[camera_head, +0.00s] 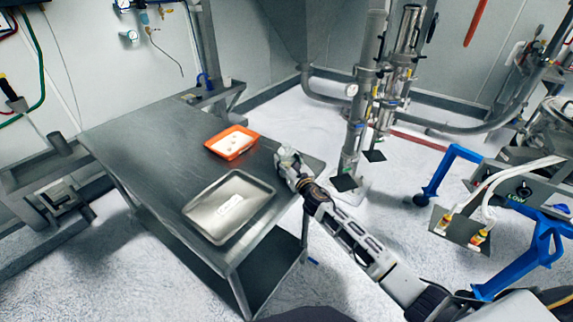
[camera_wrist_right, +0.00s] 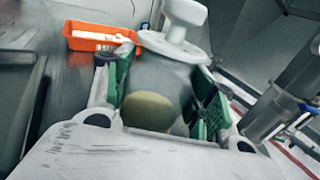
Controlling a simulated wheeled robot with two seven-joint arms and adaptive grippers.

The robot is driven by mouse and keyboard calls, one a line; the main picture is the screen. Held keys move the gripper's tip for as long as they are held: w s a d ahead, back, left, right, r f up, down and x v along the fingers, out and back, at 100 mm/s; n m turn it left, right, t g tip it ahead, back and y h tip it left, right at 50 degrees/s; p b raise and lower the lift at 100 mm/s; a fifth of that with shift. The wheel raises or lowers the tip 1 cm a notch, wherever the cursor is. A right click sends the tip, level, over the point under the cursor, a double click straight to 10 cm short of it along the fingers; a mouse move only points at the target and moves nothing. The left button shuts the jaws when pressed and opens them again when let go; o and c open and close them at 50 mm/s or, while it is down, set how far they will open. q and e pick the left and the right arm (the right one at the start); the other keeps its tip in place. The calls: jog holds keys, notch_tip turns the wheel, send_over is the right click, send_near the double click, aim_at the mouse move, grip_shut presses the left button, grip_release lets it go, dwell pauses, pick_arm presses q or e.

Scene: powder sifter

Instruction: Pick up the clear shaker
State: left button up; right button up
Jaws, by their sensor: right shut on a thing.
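The clear shaker (camera_wrist_right: 158,80) stands between the green-padded fingers of my right gripper (camera_wrist_right: 165,105) in the right wrist view. It has a white lid with a knob (camera_wrist_right: 182,28) and a yellowish content or base low inside. The fingers are shut on its two sides. In the head view my right gripper (camera_head: 291,165) is at the right edge of the metal table (camera_head: 140,140), and the shaker is small and mostly hidden there. My left gripper is not in view.
An orange tray (camera_head: 250,141) with white items lies left of my right gripper. A metal tray (camera_head: 258,190) with a small white item lies nearer. Vertical pipes (camera_head: 362,110) stand just beyond the table's right edge. The table's far left is clear.

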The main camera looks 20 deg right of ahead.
aim_at(287, 145)
jog(key=shift+r, duration=0.15)
jog(key=shift+r+p, duration=0.45)
jog(key=shift+r, duration=0.75)
notch_tip(287, 145, up, 6)
jog(key=shift+p, duration=0.85)
jog(key=shift+r, duration=0.5)
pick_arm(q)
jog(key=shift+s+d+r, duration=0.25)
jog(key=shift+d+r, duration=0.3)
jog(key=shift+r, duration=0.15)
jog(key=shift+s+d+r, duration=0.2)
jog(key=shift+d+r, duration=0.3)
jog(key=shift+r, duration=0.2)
pick_arm(e)
jog(key=shift+r, duration=0.2)
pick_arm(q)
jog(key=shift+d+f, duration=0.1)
